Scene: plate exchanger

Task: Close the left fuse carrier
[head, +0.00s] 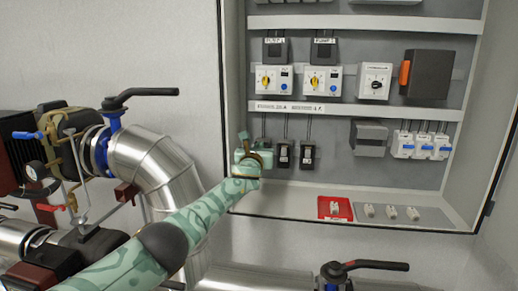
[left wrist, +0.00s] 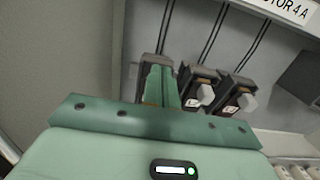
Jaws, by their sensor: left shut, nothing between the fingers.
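A row of black fuse carriers hangs in the open cabinet under thin dark conduits. The left fuse carrier (left wrist: 153,62) is mostly hidden behind my fingers, so I cannot tell whether it is open or closed. The middle carrier (head: 283,154) and the right carrier (head: 307,154) are clear in the head view. They also show in the wrist view, the middle one (left wrist: 199,87) and the right one (left wrist: 238,96), with pale grey ends. My left gripper (head: 243,143) is shut and empty, in front of the left carrier. In the wrist view its fingers (left wrist: 160,86) overlap that carrier; contact is unclear.
The cabinet's left side wall (head: 235,90) stands close to my left gripper. Rotary switches (head: 267,79) sit above. A red tray (head: 335,208) and loose white fuses (head: 391,212) lie on the cabinet floor. Pipes (head: 150,160) with valves stand at the left.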

